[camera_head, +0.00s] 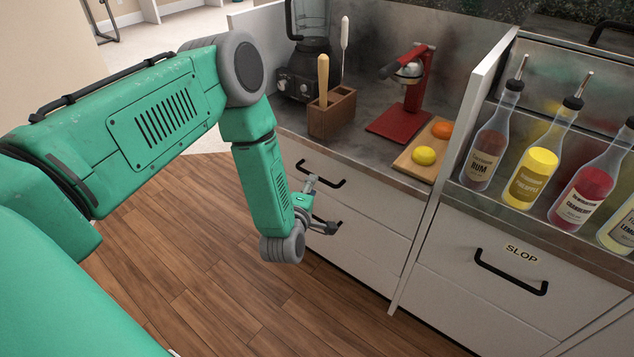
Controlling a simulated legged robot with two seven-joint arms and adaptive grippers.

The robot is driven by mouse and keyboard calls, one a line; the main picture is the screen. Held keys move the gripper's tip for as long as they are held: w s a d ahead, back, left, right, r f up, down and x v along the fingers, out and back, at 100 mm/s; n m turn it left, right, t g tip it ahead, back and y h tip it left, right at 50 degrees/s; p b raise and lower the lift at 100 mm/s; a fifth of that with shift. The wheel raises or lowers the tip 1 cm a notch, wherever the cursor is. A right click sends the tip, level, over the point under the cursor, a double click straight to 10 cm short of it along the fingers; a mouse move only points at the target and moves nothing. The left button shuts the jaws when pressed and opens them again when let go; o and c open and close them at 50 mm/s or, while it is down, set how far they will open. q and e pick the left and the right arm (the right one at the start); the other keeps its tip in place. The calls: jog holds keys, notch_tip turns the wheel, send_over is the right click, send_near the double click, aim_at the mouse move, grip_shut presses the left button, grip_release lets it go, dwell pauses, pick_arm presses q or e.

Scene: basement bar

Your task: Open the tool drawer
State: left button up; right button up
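White drawers stand below the metal counter. The upper left drawer (372,200) is shut and has a black bar handle (322,176). A second drawer (365,242) below it is also shut; its handle is partly covered by my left gripper. No label shows on either, so I cannot tell which is the tool drawer. My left gripper (322,206) is in front of these drawers, fingers spread apart, with nothing seen between them. One finger is close below the upper handle; I cannot tell if it touches. My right gripper is not in view.
On the counter stand a blender (310,50), a wooden holder (333,112), a red citrus press (408,95) and a board (412,161) with fruit. Several bottles stand at right, above a drawer labelled SLOP (470,235). The wooden floor (200,260) is clear.

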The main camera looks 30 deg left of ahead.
pick_arm(q)
jog(key=x, duration=0.2)
jog(key=b+x, duration=0.1)
jog(key=x, duration=0.2)
jog(key=shift+w+a+f, duration=0.15)
jog(key=shift+a+f, duration=0.05)
jog(key=shift+a, duration=0.25)
jog(key=shift+d+r, duration=0.15)
jog(key=shift+d, duration=0.2)
jog(key=shift+a, duration=0.2)
grip_shut()
jog(key=shift+a, duration=0.15)
